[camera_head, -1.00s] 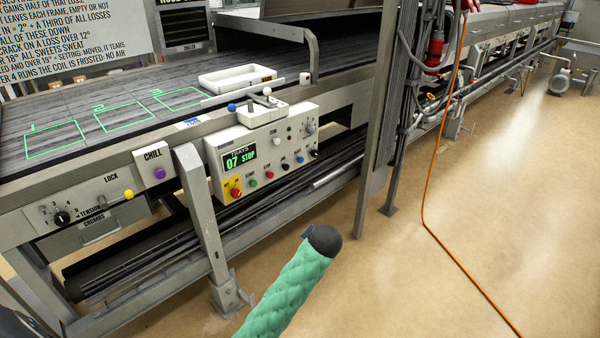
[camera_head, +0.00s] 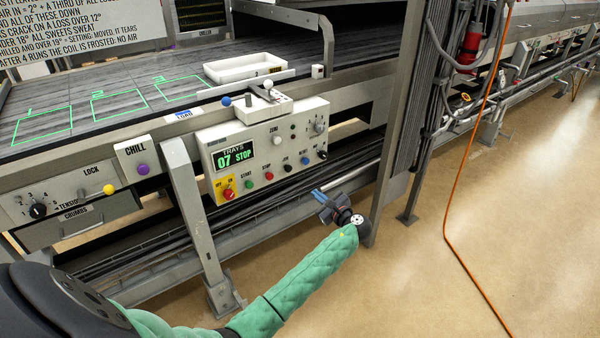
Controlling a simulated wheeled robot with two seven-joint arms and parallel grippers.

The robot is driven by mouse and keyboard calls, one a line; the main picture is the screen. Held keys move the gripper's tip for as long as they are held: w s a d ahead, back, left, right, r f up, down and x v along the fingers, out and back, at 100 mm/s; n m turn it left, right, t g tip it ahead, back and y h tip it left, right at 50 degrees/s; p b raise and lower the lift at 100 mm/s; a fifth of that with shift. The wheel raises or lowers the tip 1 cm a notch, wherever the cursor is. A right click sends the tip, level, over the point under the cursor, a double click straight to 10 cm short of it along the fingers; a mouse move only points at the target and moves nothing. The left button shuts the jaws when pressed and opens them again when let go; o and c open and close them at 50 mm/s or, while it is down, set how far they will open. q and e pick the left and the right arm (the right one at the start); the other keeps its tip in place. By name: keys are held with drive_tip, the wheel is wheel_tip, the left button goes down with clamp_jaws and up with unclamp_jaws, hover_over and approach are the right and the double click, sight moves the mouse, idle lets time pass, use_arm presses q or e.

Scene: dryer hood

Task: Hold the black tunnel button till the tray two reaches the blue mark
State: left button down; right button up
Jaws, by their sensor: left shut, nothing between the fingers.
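The control panel (camera_head: 270,150) on the dryer's front rail has a green display reading "07 STOP". Its bottom row holds green, red, black and blue buttons and another black button (camera_head: 322,154) at the right end. A black button (camera_head: 287,168) sits mid-row; the small labels are too blurred to tell which is the tunnel one. One white tray (camera_head: 243,68) lies on the dark belt beyond the green outline 3; its number is not legible. A small plate with blue lettering (camera_head: 184,115) is on the rail. My left gripper (camera_head: 322,198) is shut and empty, below the panel and apart from it.
A blue ball knob (camera_head: 226,100) and a white lever box (camera_head: 264,107) stand above the panel. A grey post (camera_head: 402,110) rises right of my gripper. An orange cable (camera_head: 447,200) hangs to the floor. A slanted leg (camera_head: 196,220) stands at left.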

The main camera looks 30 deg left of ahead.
sight(290, 169)
use_arm(q)
drive_tip(key=shift+r+m, duration=0.2)
drive_tip(key=shift+m, duration=0.9)
drive_tip(key=shift+r+m, duration=0.2)
drive_tip(key=shift+m, duration=0.9)
use_arm(e)
drive_tip(key=shift+w+a+r+t, duration=0.1)
drive_tip(key=shift+w+r+t, duration=0.25)
drive_tip(key=shift+w, duration=0.1)
use_arm(q)
drive_tip(key=shift+s, duration=0.1)
